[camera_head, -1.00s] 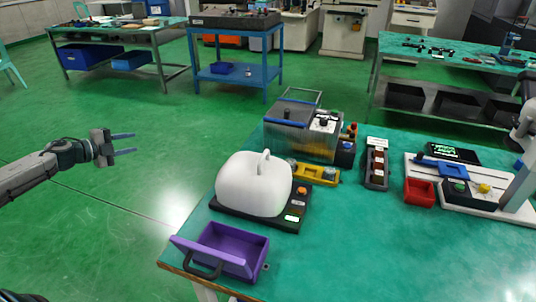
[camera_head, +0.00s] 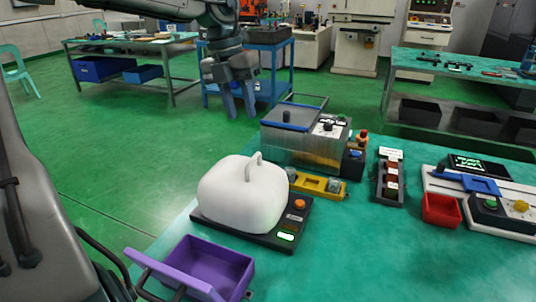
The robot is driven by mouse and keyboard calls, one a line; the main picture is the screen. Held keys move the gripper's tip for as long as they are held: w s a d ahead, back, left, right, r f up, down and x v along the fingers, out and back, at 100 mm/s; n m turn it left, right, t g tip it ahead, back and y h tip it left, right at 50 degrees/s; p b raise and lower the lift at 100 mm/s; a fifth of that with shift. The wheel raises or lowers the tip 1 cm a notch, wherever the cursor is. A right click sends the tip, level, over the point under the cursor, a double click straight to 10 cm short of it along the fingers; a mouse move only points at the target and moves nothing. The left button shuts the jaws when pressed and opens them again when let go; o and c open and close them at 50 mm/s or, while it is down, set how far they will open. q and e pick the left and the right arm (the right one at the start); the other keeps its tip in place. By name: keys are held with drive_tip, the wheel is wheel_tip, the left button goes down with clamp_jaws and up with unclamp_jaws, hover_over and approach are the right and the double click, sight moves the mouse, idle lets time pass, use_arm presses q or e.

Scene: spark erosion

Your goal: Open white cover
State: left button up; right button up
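The white cover (camera_head: 240,197) is a rounded white shell with a loop handle (camera_head: 252,165) on top. It sits down on a black base (camera_head: 276,237) that has an orange knob and a lit green button. My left gripper (camera_head: 240,108) hangs above and behind the cover, apart from it, with its two blue-grey fingers pointing down. A gap shows between the fingers, and nothing is held. My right gripper is not in view.
A purple bin (camera_head: 216,264) stands at the near left table corner. Behind the cover are a yellow holder (camera_head: 318,186) and a metal box machine (camera_head: 301,142). A red bin (camera_head: 441,210) stands to the right. The teal table (camera_head: 370,255) is clear at front right.

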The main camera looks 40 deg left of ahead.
use_arm(q)
hover_over(243, 179)
drive_tip(key=w, duration=0.3)
drive_tip(key=f, duration=1)
drive_tip(key=shift+a+f, duration=0.25)
clamp_jaws()
